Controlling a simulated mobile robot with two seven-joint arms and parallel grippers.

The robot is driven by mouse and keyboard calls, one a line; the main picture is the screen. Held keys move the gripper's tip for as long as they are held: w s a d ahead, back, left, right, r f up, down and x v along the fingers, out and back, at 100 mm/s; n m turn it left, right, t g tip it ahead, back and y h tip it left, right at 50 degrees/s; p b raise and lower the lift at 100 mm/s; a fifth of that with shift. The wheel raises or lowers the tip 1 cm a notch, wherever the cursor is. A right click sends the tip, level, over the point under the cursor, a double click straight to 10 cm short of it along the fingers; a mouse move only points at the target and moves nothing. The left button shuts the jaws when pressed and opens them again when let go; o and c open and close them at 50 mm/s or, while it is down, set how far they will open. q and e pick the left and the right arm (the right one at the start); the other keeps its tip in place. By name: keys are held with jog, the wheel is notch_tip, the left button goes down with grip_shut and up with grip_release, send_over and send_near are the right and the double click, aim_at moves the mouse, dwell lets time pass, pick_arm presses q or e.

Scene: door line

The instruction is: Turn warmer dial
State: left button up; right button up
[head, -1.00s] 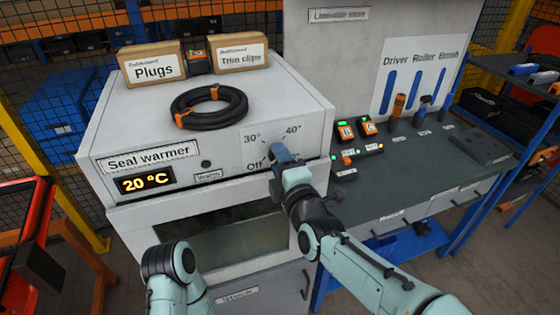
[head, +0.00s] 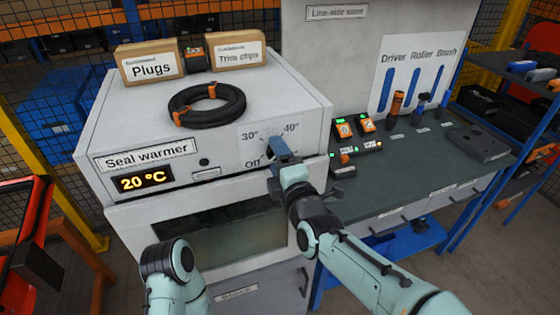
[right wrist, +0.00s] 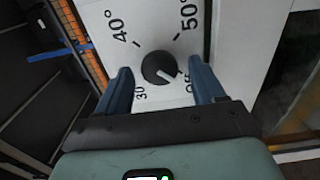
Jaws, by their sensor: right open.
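The seal warmer is a white box (head: 120,118) with a display (head: 143,180) reading 20 °C. In the right wrist view its dark round dial (right wrist: 159,67) sits on a white plate marked 30°, 40°, 50° and Off. The white pointer line is towards the Off mark. My right gripper (head: 279,150) is at the warmer's front right and hides the dial in the head view. Its two blue fingers are open, one on each side of the dial, with gaps visible between fingers and dial. My left arm shows at the bottom; its gripper is out of view.
A black hose coil (head: 207,104) and boxes labelled Plugs (head: 152,67) and Trim clips (head: 238,59) rest on top of the warmer. To the right, a green-topped bench (head: 400,170) holds orange lit devices and several upright tools. A blue shelf rack stands at far right.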

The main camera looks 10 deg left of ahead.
pick_arm(q)
jog(key=shift+s+f, duration=0.25)
jog(key=shift+f, duration=0.1)
pick_arm(e)
jog(key=v, duration=1.3)
jog(key=shift+d, duration=0.2)
jog(key=shift+s, duration=0.15)
